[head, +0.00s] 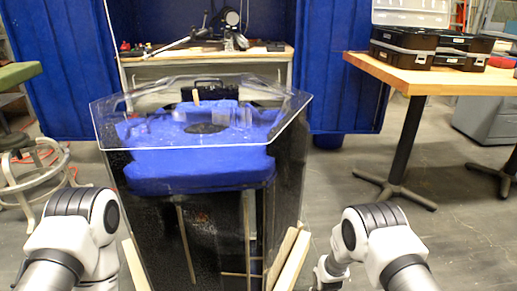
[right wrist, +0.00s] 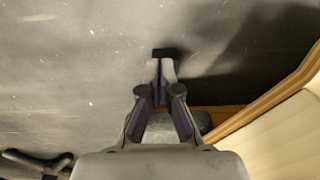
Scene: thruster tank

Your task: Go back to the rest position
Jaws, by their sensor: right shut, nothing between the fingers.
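My right gripper (right wrist: 160,70) is shut and empty in the right wrist view, pointing over bare grey floor. In the head view my right arm (head: 370,240) is at the lower right, bent down beside the tank. My left arm (head: 75,230) is at the lower left of the head view; its gripper is out of the picture. The tank (head: 160,230) stands between the two arms, with clear upper walls and a blue body (head: 200,165) inside near its top. Both arms look apart from the tank.
A wooden table (head: 460,83) at the right bears dark cases (head: 405,55). A workbench (head: 165,60) stands behind the tank between blue partitions (head: 345,105). A metal stool (head: 35,165) is at the left.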

